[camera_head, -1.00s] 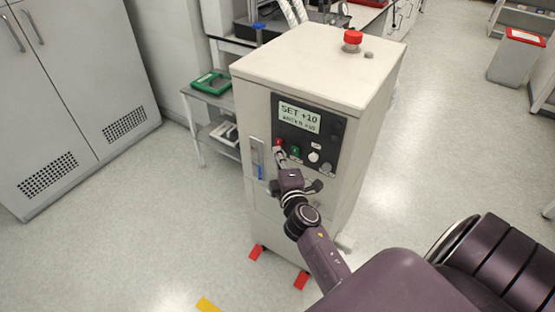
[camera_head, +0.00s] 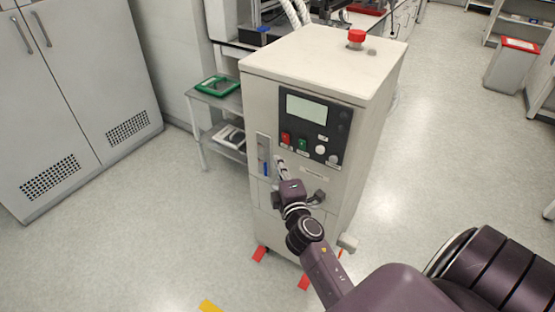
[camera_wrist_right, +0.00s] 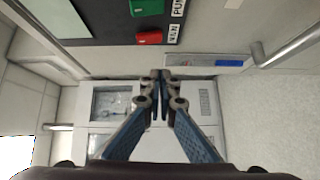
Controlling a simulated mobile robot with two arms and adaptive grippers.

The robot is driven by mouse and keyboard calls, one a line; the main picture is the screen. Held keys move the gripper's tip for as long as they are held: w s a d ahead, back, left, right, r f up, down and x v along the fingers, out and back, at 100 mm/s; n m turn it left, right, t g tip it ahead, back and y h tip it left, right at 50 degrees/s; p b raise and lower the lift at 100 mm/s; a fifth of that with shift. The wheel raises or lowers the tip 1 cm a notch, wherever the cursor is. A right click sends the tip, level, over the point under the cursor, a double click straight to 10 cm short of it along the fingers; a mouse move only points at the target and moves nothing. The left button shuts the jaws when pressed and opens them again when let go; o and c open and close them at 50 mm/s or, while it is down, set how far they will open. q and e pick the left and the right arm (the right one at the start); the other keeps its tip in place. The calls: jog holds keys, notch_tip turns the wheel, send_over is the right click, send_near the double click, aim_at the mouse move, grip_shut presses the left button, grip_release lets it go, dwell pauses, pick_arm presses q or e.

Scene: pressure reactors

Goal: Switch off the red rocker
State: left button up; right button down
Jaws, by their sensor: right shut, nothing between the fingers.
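The red rocker (camera_head: 285,138) is at the left of the dark control panel (camera_head: 333,119) on the front of the beige reactor cabinet (camera_head: 262,105). It also shows in the right wrist view (camera_wrist_right: 149,38), above the fingertips, with clear space between. The display (camera_head: 306,108) is blank. My right gripper (camera_head: 281,163) is just below the rocker, in front of the cabinet. In the right wrist view its fingertips (camera_wrist_right: 160,75) are together with nothing between them. My left gripper is not in view.
A green rocker (camera_head: 302,144) and a white knob (camera_head: 320,150) sit right of the red rocker. A blue-marked gauge strip (camera_head: 265,167) is left of my gripper. A red mushroom button (camera_head: 356,36) tops the cabinet. Grey floor is open on the left.

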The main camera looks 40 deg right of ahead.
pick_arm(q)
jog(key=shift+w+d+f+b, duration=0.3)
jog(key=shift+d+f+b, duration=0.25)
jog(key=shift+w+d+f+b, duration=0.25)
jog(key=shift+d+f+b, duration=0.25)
pick_arm(e)
jog(key=f+v, duration=0.1)
jog(key=v, duration=0.6)
jog(key=shift+s+d+f, duration=0.15)
jog(key=shift+d+f, duration=0.05)
jog(key=shift+f, duration=0.1)
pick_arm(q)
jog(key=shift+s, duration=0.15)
